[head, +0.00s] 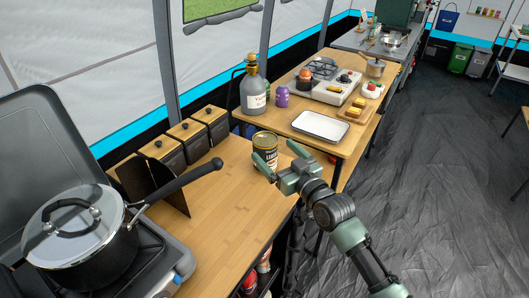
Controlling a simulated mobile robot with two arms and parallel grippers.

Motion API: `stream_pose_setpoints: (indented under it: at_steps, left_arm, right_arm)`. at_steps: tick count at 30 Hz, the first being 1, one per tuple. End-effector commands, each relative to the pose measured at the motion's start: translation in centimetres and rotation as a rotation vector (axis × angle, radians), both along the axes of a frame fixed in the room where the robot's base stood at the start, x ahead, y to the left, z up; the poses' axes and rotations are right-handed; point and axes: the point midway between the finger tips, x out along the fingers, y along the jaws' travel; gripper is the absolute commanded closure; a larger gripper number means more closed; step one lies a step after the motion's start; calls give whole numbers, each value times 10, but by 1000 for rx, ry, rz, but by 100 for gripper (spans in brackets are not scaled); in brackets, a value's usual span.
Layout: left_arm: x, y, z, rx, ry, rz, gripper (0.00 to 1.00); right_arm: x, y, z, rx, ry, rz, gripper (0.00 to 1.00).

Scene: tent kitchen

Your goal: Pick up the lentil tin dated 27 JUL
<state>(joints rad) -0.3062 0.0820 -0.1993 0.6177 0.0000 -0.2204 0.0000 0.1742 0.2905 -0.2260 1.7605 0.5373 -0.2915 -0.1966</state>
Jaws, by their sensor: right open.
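A tin (266,143) with a dark and yellow label stands upright at the far right corner of the near wooden table. Part of its label lettering shows, but I cannot read a date. My right gripper (280,160) is open, with its fingers pointing at the tin from the near right. One finger overlaps the tin's lower front in the picture, and the other is to its right. I cannot tell whether either touches it. The gripper holds nothing. My left gripper is not in view.
A lidded pot (85,240) sits on a camp stove, its long handle (185,182) reaching over the table. Several lidded canisters (185,140) line the back edge. A grey bottle (253,92) and a white tray (321,126) are beyond the tin. The table's front middle is clear.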

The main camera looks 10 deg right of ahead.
Motion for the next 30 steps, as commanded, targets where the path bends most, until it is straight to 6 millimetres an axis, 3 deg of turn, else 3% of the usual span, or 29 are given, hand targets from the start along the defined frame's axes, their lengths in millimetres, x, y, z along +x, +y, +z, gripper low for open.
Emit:
stream_pose_setpoints:
  at_steps: [7,16,17,26,30]
  left_arm:
    - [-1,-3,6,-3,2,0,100]
    - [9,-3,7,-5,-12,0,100]
    - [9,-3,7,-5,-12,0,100]
    - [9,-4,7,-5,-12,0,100]
    - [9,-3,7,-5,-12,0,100]
  right_arm:
    - [35,12,0,2,1,0,8]
    - [40,14,-1,1,0,0,8]
    - [40,14,-1,1,0,0,13]
    - [40,13,-1,1,0,0,97]
    - [40,13,2,2,-5,0,100]
